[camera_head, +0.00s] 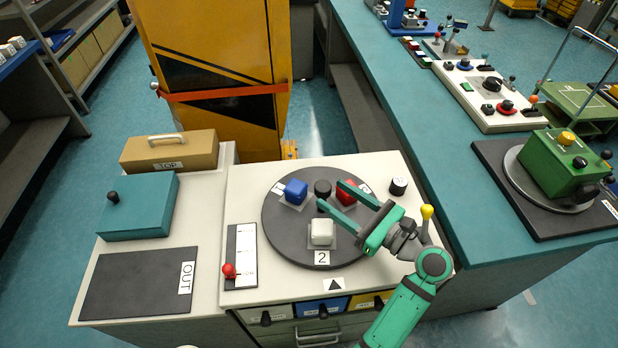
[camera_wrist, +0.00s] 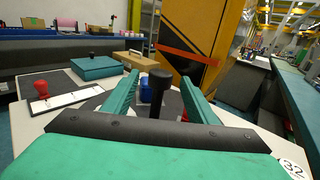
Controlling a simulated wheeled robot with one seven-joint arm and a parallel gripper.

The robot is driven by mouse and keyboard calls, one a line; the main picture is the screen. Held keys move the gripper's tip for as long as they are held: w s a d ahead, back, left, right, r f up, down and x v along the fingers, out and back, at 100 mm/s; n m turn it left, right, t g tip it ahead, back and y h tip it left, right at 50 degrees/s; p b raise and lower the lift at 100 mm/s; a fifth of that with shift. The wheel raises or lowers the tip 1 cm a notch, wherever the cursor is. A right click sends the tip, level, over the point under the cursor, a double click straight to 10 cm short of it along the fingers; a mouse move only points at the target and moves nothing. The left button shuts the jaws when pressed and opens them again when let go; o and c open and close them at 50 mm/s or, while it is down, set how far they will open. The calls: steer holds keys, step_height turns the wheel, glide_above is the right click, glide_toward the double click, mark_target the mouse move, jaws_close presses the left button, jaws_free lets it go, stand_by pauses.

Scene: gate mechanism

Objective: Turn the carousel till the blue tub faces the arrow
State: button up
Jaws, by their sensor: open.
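The carousel (camera_head: 290,243) is a dark grey disc on a white worktop. The blue tub (camera_head: 296,191) is on its back left, the red tub (camera_head: 346,191) at the back right, and the white tub (camera_head: 321,232) at the front by a "2" label. The black arrow (camera_head: 333,285) lies in front of the disc, nearest the white tub. A black centre knob (camera_head: 322,187) stands up from the disc. My gripper (camera_head: 331,194) is open, its fingertips close to the knob. In the wrist view the knob (camera_wrist: 158,92) shows between the fingers, with the blue tub (camera_wrist: 145,92) partly hidden behind.
A red-knobbed lever (camera_head: 229,270) stands on a slotted panel at left. A teal box (camera_head: 140,207), a tan "TOP" case (camera_head: 168,151) and a dark "OUT" mat (camera_head: 135,283) are further left. A black knob (camera_head: 398,186) stands at the right. Drawers lie below the front edge.

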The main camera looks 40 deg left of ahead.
steer(key=a, duration=0.9)
